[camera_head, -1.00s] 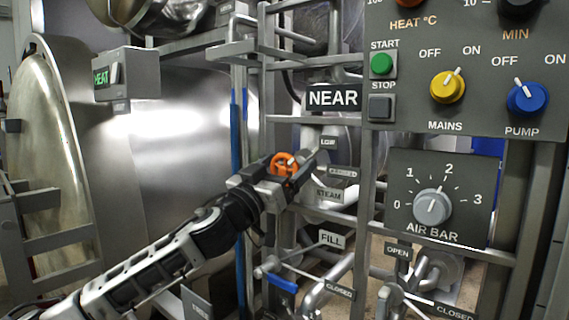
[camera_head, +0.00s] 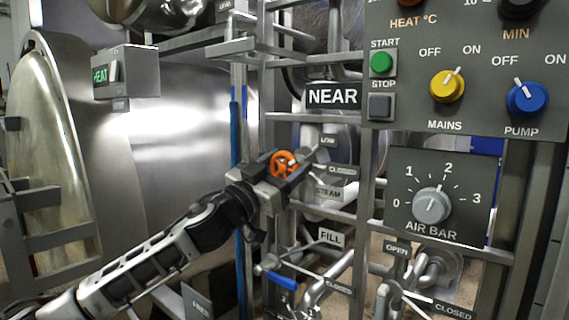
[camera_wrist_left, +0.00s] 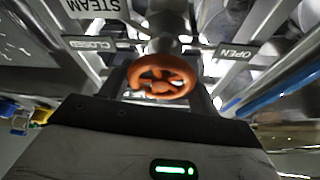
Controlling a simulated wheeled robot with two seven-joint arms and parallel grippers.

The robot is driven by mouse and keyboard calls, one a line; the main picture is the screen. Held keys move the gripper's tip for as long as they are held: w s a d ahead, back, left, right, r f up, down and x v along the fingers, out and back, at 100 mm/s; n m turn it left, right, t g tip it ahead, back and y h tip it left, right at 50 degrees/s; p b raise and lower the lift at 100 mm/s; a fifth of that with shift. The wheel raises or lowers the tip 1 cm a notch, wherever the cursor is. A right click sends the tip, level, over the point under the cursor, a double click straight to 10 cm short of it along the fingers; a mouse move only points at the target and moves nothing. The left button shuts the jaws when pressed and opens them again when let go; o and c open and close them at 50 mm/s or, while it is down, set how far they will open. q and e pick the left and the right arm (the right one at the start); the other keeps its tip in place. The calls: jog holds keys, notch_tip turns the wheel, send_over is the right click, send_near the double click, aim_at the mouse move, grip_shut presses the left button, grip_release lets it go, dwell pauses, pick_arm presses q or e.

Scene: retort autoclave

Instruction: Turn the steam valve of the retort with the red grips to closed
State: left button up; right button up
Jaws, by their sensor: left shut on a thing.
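A pointer on the valve cannot be made out. No red grips show. My right gripper is not in view.
The NEAR sign (camera_head: 333,96) is above the wheel. Metal frame bars (camera_head: 368,190) and the control panel (camera_head: 470,70) stand close on the right. A blue-handled FILL valve (camera_head: 282,281) and pipes are below. A large rounded steel door (camera_head: 50,150) is at left.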

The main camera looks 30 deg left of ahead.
pick_arm(q)
jog(key=m+h+p, duration=0.1)
jog(key=m, duration=0.2)
jog(key=m+g+h+p, duration=0.1)
jog(key=m+h+p, duration=0.1)
jog(key=m, duration=0.1)
jog(key=shift+d+r+m+g, duration=0.1)
jog(key=shift+d+m+g, duration=0.05)
jog(key=shift+m+g, duration=0.2)
jog(key=shift+m+g+h+p, duration=0.35)
jog(key=shift+m+h+p, duration=0.2)
jog(key=shift+m, duration=0.7)
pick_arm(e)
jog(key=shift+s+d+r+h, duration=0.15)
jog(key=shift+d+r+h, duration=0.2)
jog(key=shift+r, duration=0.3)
pick_arm(q)
jog(key=shift+f, duration=0.2)
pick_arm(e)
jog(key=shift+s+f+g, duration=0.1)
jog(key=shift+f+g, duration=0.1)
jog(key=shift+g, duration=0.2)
pick_arm(q)
jog(key=o, duration=1)
jog(key=shift+c, duration=0.2)
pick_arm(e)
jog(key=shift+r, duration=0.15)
pick_arm(q)
jog(key=shift+s, duration=0.15)
